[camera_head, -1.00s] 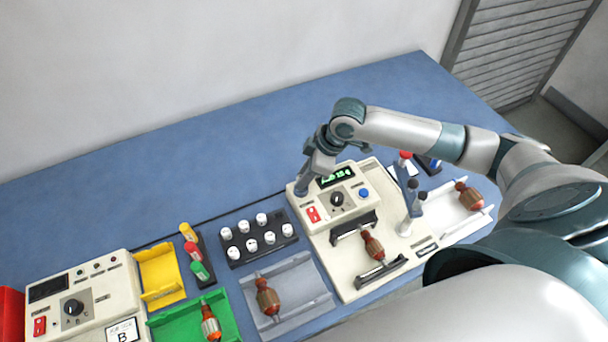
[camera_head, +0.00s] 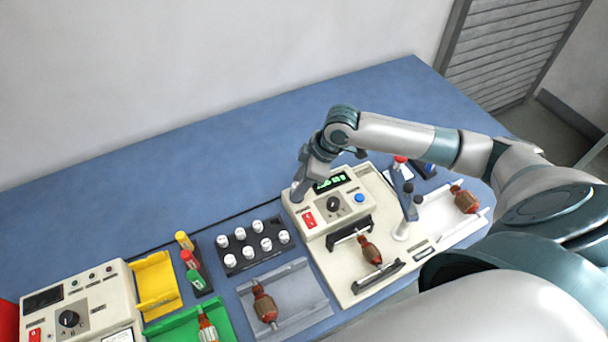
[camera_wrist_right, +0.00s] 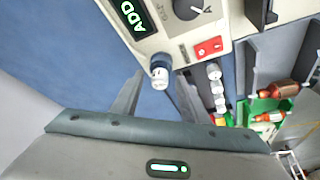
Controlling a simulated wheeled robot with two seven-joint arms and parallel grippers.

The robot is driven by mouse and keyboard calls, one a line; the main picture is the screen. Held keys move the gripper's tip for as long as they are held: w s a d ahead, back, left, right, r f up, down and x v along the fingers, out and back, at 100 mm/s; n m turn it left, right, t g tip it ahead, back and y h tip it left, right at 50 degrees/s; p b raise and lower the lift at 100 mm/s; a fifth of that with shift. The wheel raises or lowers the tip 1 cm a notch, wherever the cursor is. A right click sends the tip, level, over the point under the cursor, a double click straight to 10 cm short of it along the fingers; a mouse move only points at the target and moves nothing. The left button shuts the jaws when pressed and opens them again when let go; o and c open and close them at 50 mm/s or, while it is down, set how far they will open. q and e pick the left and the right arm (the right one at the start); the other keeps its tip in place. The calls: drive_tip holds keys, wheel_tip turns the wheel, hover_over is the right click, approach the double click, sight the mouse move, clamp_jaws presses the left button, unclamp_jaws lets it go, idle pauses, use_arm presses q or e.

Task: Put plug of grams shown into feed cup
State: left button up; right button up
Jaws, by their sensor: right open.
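My right gripper (camera_head: 298,192) is at the left back corner of the cream winding machine (camera_head: 340,280). In the right wrist view its two fingers (camera_wrist_right: 158,100) are apart with nothing between them. Just beyond the fingertips a small pale-topped cylinder with a dark band (camera_wrist_right: 160,72) stands upright at the machine's corner, where the feed cup appears to be; cup and plug are hard to tell apart. The lit display (camera_head: 333,182) shows "ADD" in the wrist view; the grams are unclear. A dark rack (camera_head: 238,269) holds several white plugs (camera_head: 266,244); its back right place looks empty. My left gripper is out of view.
A copper armature (camera_head: 370,250) lies on the machine, others in the grey tray (camera_head: 310,305), green tray (camera_head: 170,335) and white tray (camera_head: 445,232). A post with a red knob (camera_head: 400,160) stands right. A second control box (camera_head: 90,310) is left. The back table is clear.

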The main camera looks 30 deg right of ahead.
drive_tip(key=shift+r, duration=0.15)
drive_tip(key=b+v, duration=0.4)
drive_tip(key=v, duration=1.3)
drive_tip(key=shift+r, duration=0.1)
